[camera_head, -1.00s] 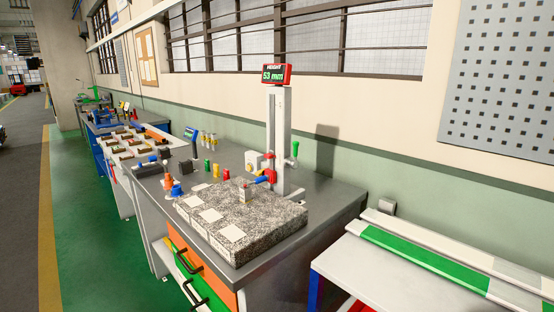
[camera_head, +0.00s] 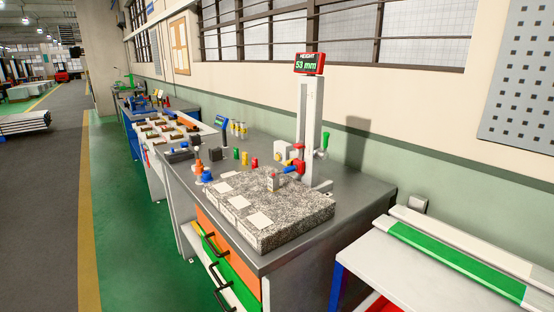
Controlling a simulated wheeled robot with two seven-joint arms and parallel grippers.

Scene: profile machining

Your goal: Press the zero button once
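A height gauge (camera_head: 309,115) stands upright at the back of a speckled granite plate (camera_head: 285,231) on the grey bench. Its red display (camera_head: 309,63) on top reads "HEIGHT 53 mm" in green. On its column are a red part (camera_head: 299,166), a blue part (camera_head: 291,170) and a green knob (camera_head: 325,141). A small grey block (camera_head: 272,181) with a reddish top stands on the plate below the blue part; I cannot tell whether they touch. No button marked zero can be made out at this size. Neither of my grippers is in view.
The bench (camera_head: 352,205) carries small red, yellow and green pieces, orange and blue pieces, and a parts tray (camera_head: 172,137) farther left. A white table (camera_head: 420,262) with a green strip stands at the right. The green floor (camera_head: 125,220) left of the bench is clear.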

